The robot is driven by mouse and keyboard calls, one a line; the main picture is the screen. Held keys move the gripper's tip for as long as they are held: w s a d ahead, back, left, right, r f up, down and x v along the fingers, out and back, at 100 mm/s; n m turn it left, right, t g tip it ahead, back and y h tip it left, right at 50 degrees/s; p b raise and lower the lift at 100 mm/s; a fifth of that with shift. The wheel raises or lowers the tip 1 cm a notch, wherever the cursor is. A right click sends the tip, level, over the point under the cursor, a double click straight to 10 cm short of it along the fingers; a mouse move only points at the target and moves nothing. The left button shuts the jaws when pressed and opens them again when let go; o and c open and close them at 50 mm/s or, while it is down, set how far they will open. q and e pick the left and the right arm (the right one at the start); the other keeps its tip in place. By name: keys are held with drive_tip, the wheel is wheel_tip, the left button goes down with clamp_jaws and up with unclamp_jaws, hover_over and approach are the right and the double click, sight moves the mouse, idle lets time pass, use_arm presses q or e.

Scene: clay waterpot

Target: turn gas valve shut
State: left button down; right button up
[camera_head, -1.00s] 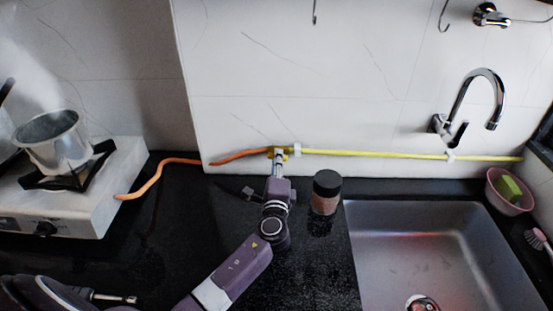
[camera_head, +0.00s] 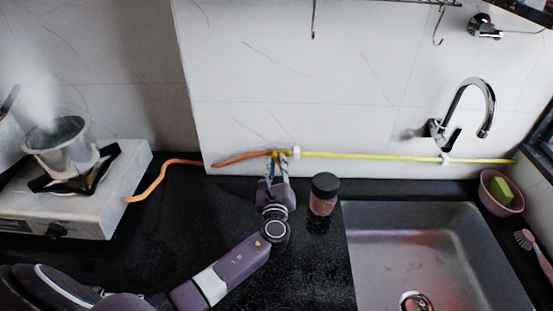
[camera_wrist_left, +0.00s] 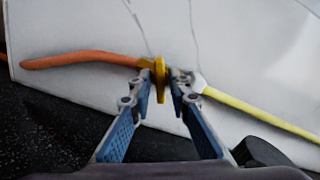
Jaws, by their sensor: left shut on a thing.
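The yellow gas valve (camera_head: 279,154) sits on the wall between an orange hose (camera_head: 240,158) on the left and a yellow pipe (camera_head: 380,155) on the right. My left gripper (camera_head: 276,163) reaches up to the valve from below, with one finger on each side. In the left wrist view, its blue-padded fingers close at the tips on the yellow valve handle (camera_wrist_left: 160,82). The handle stands upright there, across the line of the hose and pipe. The fingertips partly hide the valve body. My right gripper is not in view.
A dark-lidded jar (camera_head: 324,195) stands close to the right of my left gripper. A sink (camera_head: 375,245) lies further right. A white gas stove (camera_head: 95,208) with a steaming metal pot (camera_head: 66,150) stands at the left. The dark counter (camera_head: 170,230) between is mostly clear.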

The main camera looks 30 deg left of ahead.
use_arm(q)
drive_tip(key=m, duration=0.1)
drive_tip(key=m+p, duration=0.1)
drive_tip(key=m, duration=0.1)
drive_tip(key=m+p, duration=0.1)
drive_tip(key=shift+s+f+m, duration=0.15)
drive_tip(key=shift+f+m, duration=0.15)
drive_tip(key=shift+m, duration=0.1)
drive_tip(key=shift+f, duration=0.1)
idle(0.3)
drive_tip(key=c, duration=2.1)
unclamp_jaws()
drive_tip(key=shift+o, duration=0.3)
drive_tip(key=shift+r, duration=0.2)
drive_tip(key=v, duration=1.2)
